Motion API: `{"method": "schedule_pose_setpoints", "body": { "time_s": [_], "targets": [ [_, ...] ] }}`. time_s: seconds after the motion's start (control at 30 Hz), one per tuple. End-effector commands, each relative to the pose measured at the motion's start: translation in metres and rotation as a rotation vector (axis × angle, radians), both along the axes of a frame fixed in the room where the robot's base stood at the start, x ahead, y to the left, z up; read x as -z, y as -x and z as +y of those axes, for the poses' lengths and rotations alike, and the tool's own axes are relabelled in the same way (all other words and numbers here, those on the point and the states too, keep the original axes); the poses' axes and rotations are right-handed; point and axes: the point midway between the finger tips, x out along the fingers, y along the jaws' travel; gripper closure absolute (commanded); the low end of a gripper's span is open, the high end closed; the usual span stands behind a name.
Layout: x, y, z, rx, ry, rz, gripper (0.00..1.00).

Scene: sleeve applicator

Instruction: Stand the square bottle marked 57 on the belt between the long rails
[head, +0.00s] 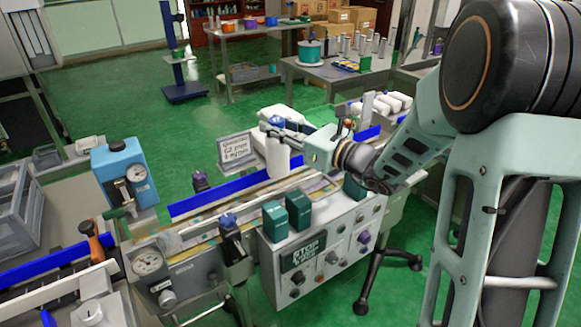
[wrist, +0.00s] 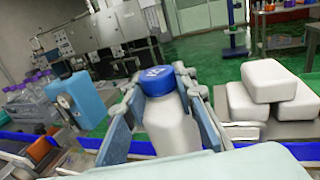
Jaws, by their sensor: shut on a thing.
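A white bottle (head: 278,157) with a blue cap is held by my gripper (head: 275,132) over the far side of the belt (head: 205,229). In the wrist view the bottle (wrist: 172,127) is between the two fingers of my gripper (wrist: 158,82), cap toward the far end. The cap has a white mark I cannot read clearly. The bottle looks about upright in the head view. I cannot tell whether its base touches the belt. A long blue rail (head: 210,200) runs along the belt's far side.
Dark green blocks (head: 298,210) stand along the near side above the control box (head: 322,255). A sign (head: 235,149) stands behind the belt. A blue gauge unit (head: 122,172) is at the left. White blocks (wrist: 270,80) lie piled at the right in the wrist view.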

Motion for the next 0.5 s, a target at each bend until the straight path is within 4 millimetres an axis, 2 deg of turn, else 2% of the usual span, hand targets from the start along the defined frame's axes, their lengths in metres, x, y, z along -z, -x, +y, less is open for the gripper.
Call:
{"method": "schedule_pose_setpoints", "body": {
  "time_s": [0.03, 0.1, 0.37, 0.5],
  "targets": [
    [0.014, 0.000, 0.000, 0.000, -0.003, 0.005, 1.00],
    [0.025, 0.000, 0.000, 0.000, -0.004, 0.003, 1.00],
    [0.047, 0.000, 0.000, 0.000, -0.002, -0.001, 1.00],
    [0.068, -0.001, 0.000, 0.001, -0.003, 0.002, 1.00]
  ]
}}
